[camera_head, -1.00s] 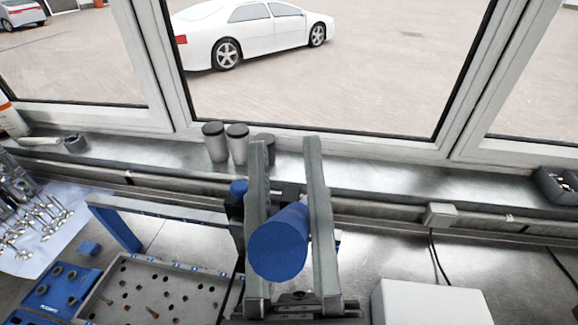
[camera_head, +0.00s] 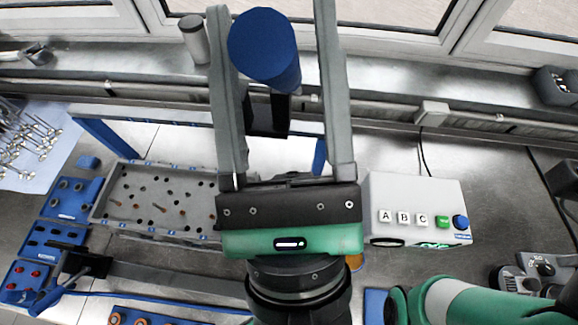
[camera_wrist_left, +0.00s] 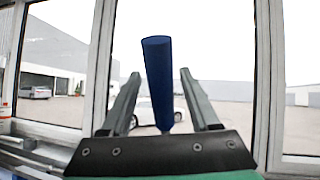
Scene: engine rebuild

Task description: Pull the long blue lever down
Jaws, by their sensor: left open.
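The long blue lever shows in the head view as a thick round blue handle (camera_head: 265,45) pointing up toward the camera, with a dark post below it. My left gripper (camera_head: 271,8) is open, its two long grey fingers on either side of the lever, with visible gaps. In the left wrist view the lever (camera_wrist_left: 158,80) stands nearly upright between the spread fingers of my left gripper (camera_wrist_left: 160,76), and its top reaches above the fingertips. Neither finger visibly touches it. The lever's lower end is hidden behind the gripper body. My right gripper is not in view.
A white box with A, B, C buttons (camera_head: 415,190) stands right of my gripper. A grey perforated tray (camera_head: 125,215) and blue part trays (camera_head: 72,198) lie left. A blue frame (camera_head: 105,135) is behind them. A grey canister (camera_head: 194,38) stands on the sill.

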